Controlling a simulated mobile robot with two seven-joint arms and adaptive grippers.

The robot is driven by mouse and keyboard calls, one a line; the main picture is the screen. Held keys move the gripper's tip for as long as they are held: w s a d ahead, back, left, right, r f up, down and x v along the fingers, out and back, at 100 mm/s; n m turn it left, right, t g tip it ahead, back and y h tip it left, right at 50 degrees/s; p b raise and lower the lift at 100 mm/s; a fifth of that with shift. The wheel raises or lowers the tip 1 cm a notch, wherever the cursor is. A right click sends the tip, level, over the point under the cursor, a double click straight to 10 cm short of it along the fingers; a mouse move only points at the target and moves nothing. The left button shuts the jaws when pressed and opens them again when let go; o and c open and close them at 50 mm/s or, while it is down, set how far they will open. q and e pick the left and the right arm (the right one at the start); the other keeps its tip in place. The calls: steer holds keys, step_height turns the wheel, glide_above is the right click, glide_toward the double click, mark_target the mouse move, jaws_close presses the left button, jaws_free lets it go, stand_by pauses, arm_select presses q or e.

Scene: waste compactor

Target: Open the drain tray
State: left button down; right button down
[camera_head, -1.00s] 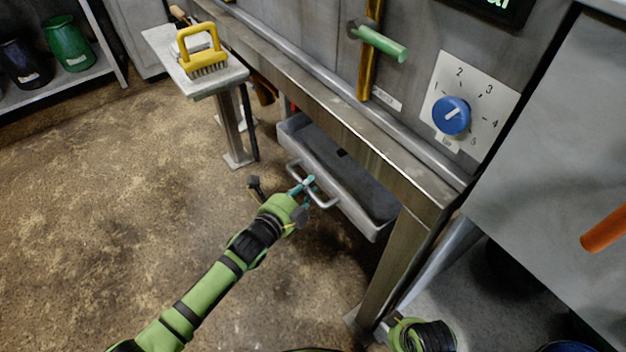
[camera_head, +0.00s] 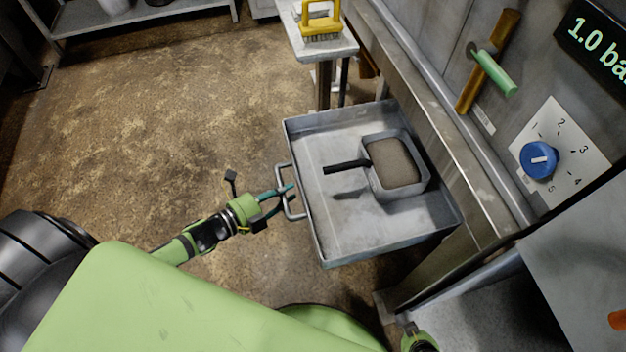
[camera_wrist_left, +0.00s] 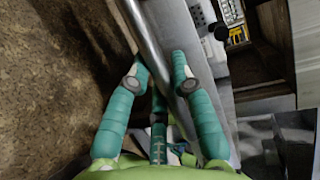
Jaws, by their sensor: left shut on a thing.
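The drain tray (camera_head: 350,232) is a shallow grey metal tray, pulled well out from under the compactor's frame. Its bar handle (camera_head: 292,214) is on the left side. My left gripper (camera_head: 286,190) is at this handle, with its teal fingers shut on the bar. In the left wrist view the fingers (camera_wrist_left: 160,68) lie on either side of the metal bar (camera_wrist_left: 146,38). A square grey scoop or pan (camera_head: 425,180) with dark contents and a black handle is inside the tray. At the bottom edge only a bit of my right arm shows; its fingers are out of view.
A small bench (camera_head: 340,48) with a yellow-handled brush (camera_head: 321,22) stands behind the tray. The panel above carries a blue dial (camera_head: 539,160) and a green-handled lever (camera_head: 497,75). A frame leg (camera_head: 425,270) is close to the tray's near right corner.

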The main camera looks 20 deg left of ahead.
arm_select(q)
steer(key=s+a, duration=0.4)
steer(key=a, duration=0.2)
steer(key=shift+s, duration=0.25)
steer(key=c, duration=1)
jaws_free()
steer(key=shift+c, duration=0.2)
steer(key=v, duration=1.2)
